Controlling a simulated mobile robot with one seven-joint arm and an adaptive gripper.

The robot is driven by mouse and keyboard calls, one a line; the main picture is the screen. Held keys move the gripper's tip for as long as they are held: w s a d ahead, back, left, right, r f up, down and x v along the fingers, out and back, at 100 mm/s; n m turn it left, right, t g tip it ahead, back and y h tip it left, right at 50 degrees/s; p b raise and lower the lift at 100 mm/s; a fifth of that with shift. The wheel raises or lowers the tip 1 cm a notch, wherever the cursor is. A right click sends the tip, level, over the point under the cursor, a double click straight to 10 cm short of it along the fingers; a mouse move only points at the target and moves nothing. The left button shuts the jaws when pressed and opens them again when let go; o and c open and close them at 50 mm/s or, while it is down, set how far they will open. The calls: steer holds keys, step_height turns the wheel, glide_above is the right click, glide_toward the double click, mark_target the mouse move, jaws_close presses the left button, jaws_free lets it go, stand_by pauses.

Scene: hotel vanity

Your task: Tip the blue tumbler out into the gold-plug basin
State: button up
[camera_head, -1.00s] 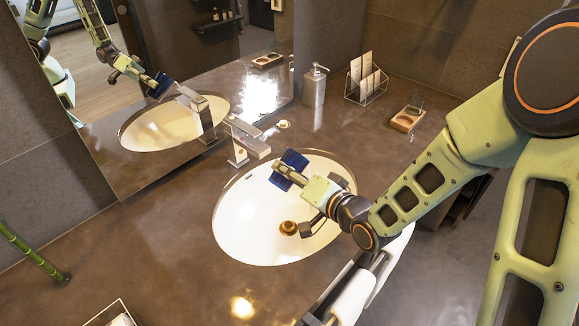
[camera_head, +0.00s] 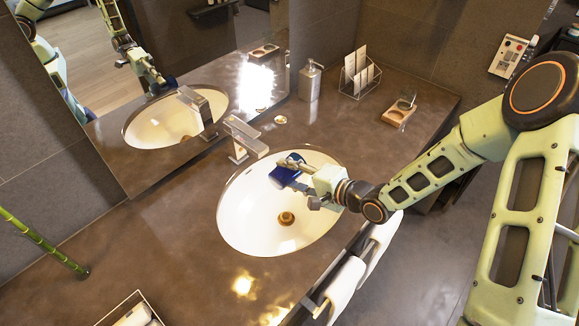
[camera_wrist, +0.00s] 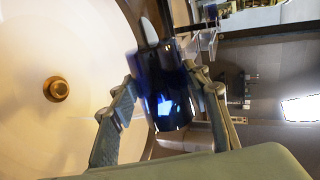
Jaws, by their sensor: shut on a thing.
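The blue tumbler (camera_head: 284,174) is over the upper part of the white basin in the head view, tilted. It shows large and dark blue in the wrist view (camera_wrist: 165,95), between the two fingers. My gripper (camera_head: 293,168) is shut on it. The gripper also shows in the wrist view (camera_wrist: 168,105), with a finger on each side of the tumbler. The basin (camera_head: 245,222) has a gold plug (camera_head: 286,218), which also shows in the wrist view (camera_wrist: 56,89). I cannot see whether anything is left in the tumbler.
A square-spout faucet (camera_head: 243,138) stands at the basin's back edge. A soap dispenser (camera_head: 310,80), a wire card holder (camera_head: 358,74) and a wooden tray (camera_head: 399,115) stand at the back right. White towels (camera_head: 347,287) hang at the counter front.

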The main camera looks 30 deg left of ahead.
steer(key=shift+w+f+m+g, duration=0.15)
steer(key=shift+f+m+g, duration=0.2)
steer(key=shift+m, duration=0.25)
steer(key=shift+f+m+g+y, duration=0.45)
steer(key=shift+m+g, duration=0.2)
steer(key=shift+m, duration=0.25)
stand_by(1.5)
